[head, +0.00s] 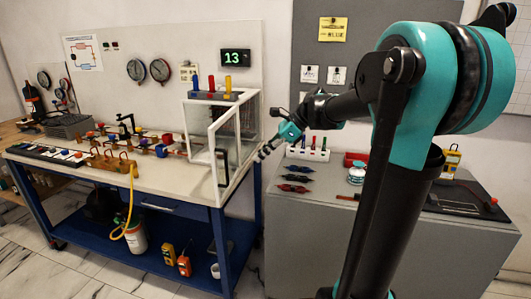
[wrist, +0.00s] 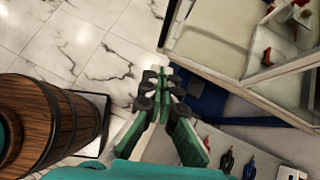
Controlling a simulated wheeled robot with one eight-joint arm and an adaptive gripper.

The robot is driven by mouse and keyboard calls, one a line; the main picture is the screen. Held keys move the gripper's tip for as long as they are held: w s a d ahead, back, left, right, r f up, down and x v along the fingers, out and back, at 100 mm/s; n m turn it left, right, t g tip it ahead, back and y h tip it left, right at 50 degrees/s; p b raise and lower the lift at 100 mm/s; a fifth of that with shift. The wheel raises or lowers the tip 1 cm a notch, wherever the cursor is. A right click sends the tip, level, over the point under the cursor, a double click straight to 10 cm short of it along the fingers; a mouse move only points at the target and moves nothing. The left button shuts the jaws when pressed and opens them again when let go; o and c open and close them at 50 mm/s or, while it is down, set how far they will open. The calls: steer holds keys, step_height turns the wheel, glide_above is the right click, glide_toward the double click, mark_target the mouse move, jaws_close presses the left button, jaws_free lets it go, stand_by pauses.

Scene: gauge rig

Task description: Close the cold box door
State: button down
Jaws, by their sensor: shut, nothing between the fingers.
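The cold box (head: 197,101) is a clear box with a white frame at the right end of the bench. Its white-framed clear door (head: 238,112) appears to stand open, angled out toward the bench's front edge. A dark upright handle (head: 221,168) shows near the door's left edge. My gripper (head: 264,153) is shut and empty, just right of the door in the head view; I cannot tell whether it touches. In the wrist view my gripper (wrist: 154,84) points past the bench edge, with white framing (wrist: 275,68) to its right.
The blue-framed bench (head: 120,172) holds valves, gauges and pipework left of the box. A grey cabinet (head: 310,235) with pliers and a marker rack stands at right. A wooden barrel (wrist: 55,125) is at lower left in the wrist view.

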steer(key=a+f, duration=0.4)
steer(key=a, duration=0.4)
steer(key=shift+w, duration=0.3)
steer(key=shift+a, duration=0.1)
